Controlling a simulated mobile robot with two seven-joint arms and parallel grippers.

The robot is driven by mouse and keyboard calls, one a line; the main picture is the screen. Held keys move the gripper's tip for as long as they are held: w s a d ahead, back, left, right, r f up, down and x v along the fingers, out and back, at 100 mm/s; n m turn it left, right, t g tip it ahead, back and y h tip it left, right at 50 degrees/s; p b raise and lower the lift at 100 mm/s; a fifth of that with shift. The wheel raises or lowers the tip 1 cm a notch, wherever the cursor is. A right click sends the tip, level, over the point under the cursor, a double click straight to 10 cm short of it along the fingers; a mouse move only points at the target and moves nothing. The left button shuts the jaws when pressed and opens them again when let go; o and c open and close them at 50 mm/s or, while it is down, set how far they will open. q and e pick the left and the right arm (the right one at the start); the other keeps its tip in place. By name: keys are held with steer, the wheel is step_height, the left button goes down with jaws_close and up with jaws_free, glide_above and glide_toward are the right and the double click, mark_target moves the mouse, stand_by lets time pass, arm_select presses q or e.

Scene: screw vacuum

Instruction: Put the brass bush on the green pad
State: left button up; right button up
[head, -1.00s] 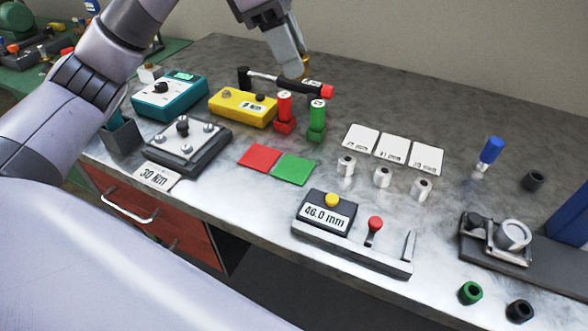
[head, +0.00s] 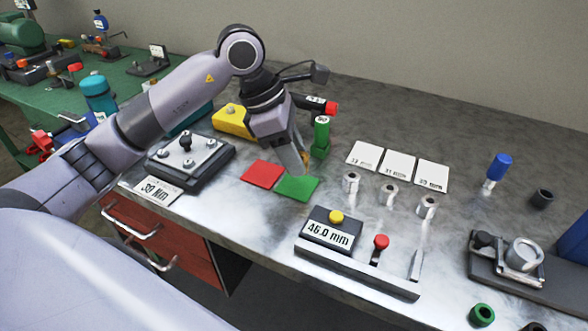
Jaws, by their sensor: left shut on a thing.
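The green pad (head: 298,189) lies flat on the bench, side by side with a red pad (head: 262,174). My left gripper (head: 302,163) points down just above the back edge of the green pad. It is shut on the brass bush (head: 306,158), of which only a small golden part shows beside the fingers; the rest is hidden. I cannot tell whether the bush touches the pad. My right gripper is not in view.
A green upright gauge (head: 321,138) stands close behind the gripper. Three metal cylinders stand to the right, the nearest at the left of their row (head: 350,182). A 46.0 mm display block (head: 329,232) stands in front. A black fixture plate (head: 190,160) lies left.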

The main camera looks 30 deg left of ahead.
mark_target(294, 185)
arm_select(q)
steer(key=shift+f, duration=1.9)
steer(key=shift+f+b, duration=0.2)
steer(key=shift+b, duration=0.1)
steer(key=o, duration=1.2)
steer(key=shift+r, duration=0.15)
steer(key=shift+r+p, duration=0.2)
steer(key=shift+p, duration=0.15)
steer(key=v, duration=1.1)
steer(key=shift+s+a+r, duration=0.1)
steer(key=shift+a+r, duration=0.05)
steer(key=shift+r, duration=0.2)
